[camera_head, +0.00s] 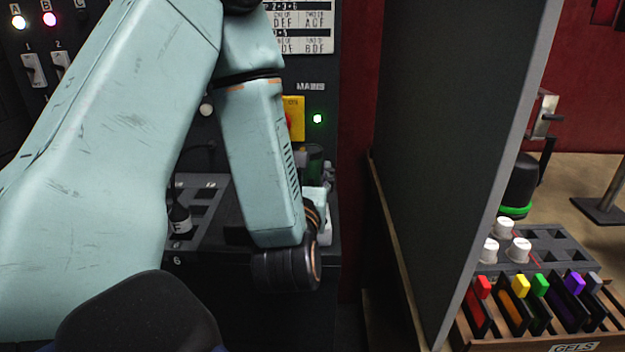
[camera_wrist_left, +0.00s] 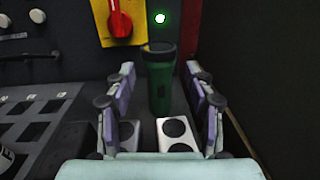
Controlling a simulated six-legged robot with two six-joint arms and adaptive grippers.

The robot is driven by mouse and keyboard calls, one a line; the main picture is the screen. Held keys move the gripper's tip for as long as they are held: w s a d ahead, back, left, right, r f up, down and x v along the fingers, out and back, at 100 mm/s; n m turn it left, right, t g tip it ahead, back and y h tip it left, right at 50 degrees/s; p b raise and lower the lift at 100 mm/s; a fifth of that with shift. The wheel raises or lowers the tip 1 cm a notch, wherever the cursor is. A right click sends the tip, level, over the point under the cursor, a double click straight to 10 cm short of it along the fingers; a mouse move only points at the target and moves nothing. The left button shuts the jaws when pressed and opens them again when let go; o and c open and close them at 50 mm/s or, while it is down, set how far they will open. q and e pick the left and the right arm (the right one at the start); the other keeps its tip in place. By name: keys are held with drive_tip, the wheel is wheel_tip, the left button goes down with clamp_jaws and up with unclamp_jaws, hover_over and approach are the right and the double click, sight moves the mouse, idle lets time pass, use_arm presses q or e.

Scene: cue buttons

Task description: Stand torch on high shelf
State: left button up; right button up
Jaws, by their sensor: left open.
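The torch (camera_wrist_left: 160,85) is a green cylinder with a wider black head. In the left wrist view it stands upright on the dark counter, seen between the two fingers of my left gripper (camera_wrist_left: 162,88). The fingers are open, one on each side of it, and I see no contact; I cannot tell how deep it is between them. In the head view the torch (camera_head: 314,162) shows only in part behind my left wrist, and the gripper (camera_head: 322,195) is mostly hidden there too. I cannot make out the high shelf. My right gripper is not in view.
A panel with a red switch on a yellow plate (camera_wrist_left: 120,25) and a green lamp (camera_head: 318,118) is behind the torch. A white two-hole block (camera_wrist_left: 177,136) is near the fingers. A grey partition (camera_head: 450,140) stands right, before a gels box (camera_head: 574,347).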

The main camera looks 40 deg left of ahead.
sight(312, 147)
use_arm(q)
drive_tip(key=shift+a+f+b, duration=0.2)
drive_tip(key=shift+b, duration=0.15)
drive_tip(key=shift+w+a+f+b, duration=0.4)
drive_tip(key=shift+w+a+b, duration=0.25)
drive_tip(key=shift+a+b, duration=0.15)
drive_tip(key=b, duration=0.3)
drive_tip(key=shift+w+d+r, duration=0.1)
drive_tip(key=shift+d+r, duration=0.25)
drive_tip(key=shift+w+a+b, duration=0.1)
drive_tip(key=shift+a+b, duration=0.05)
drive_tip(key=shift+b, duration=0.2)
drive_tip(key=p+x, duration=0.1)
drive_tip(key=x, duration=0.2)
drive_tip(key=shift+a+f, duration=0.1)
drive_tip(key=shift+w+a, duration=0.15)
drive_tip(key=shift+w, duration=0.2)
drive_tip(key=shift+w+a, duration=0.2)
drive_tip(key=shift+w, duration=0.2)
drive_tip(key=x, duration=0.5)
drive_tip(key=shift+a, duration=0.1)
drive_tip(key=shift+s+d, duration=0.2)
drive_tip(key=shift+d, duration=0.05)
drive_tip(key=shift+c, duration=0.5)
drive_tip(key=shift+w+a, duration=0.1)
drive_tip(key=shift+a, duration=0.05)
drive_tip(key=c, duration=0.9)
clamp_jaws()
